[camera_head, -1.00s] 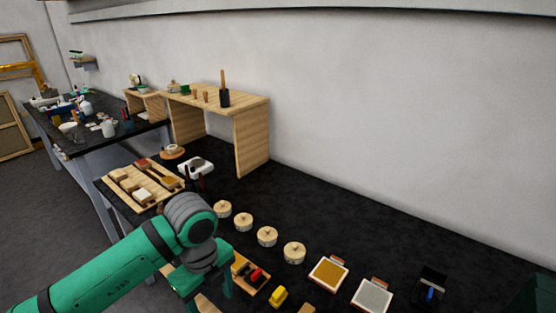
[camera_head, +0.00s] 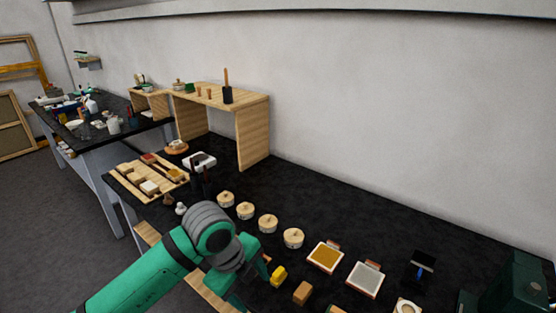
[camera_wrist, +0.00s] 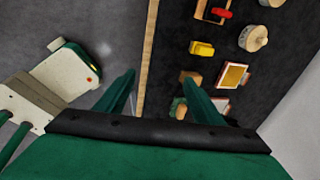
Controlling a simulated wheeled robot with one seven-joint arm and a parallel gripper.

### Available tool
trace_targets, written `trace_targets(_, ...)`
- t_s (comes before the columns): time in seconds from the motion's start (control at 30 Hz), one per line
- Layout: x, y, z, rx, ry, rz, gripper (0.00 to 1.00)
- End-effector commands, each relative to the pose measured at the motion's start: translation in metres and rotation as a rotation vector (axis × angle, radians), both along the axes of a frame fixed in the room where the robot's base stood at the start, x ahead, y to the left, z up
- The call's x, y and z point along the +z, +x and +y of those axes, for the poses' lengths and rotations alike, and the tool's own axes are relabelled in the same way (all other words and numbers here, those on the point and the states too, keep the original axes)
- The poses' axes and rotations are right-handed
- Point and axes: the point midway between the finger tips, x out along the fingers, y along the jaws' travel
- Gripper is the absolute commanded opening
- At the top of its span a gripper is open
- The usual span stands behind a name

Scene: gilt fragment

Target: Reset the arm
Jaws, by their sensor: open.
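My green arm reaches in from the lower left of the head view. My gripper (camera_head: 245,290) is at its end, over the front edge of the black worktop (camera_head: 340,210). In the wrist view my gripper (camera_wrist: 162,100) shows two green fingers spread wide apart with nothing between them. The wooden front edge (camera_wrist: 148,60) of the worktop runs between the fingers, with grey floor to the left. A yellow object (camera_head: 278,275) and a wooden block (camera_head: 302,293) lie just right of my gripper in the head view.
Several round lidded wooden containers (camera_head: 268,223) stand in a row behind my gripper. Two square trays, one gold (camera_head: 325,256) and one grey (camera_head: 365,279), lie to the right. A wooden riser (camera_head: 252,135) stands at the back.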

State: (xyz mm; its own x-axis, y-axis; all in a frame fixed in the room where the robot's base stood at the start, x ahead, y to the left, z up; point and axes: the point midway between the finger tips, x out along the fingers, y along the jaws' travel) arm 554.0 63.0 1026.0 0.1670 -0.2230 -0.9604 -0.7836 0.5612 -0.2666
Motion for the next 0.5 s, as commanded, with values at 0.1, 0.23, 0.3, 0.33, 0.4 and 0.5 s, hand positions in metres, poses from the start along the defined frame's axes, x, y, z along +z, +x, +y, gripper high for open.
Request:
trace_targets(0.1,0.001,0.013,-0.035,0.014,-0.103,-0.053,0.62)
trace_targets(0.23,0.008,0.029,-0.083,0.049,-0.261,-0.123,0.62)
trace_targets(0.3,0.015,0.038,-0.109,0.077,-0.36,-0.159,0.62)
trace_targets(0.33,0.019,0.041,-0.12,0.091,-0.402,-0.174,0.62)
trace_targets(0.4,0.027,0.048,-0.143,0.123,-0.499,-0.201,0.62)
trace_targets(0.5,0.039,0.056,-0.171,0.176,-0.638,-0.233,0.62)
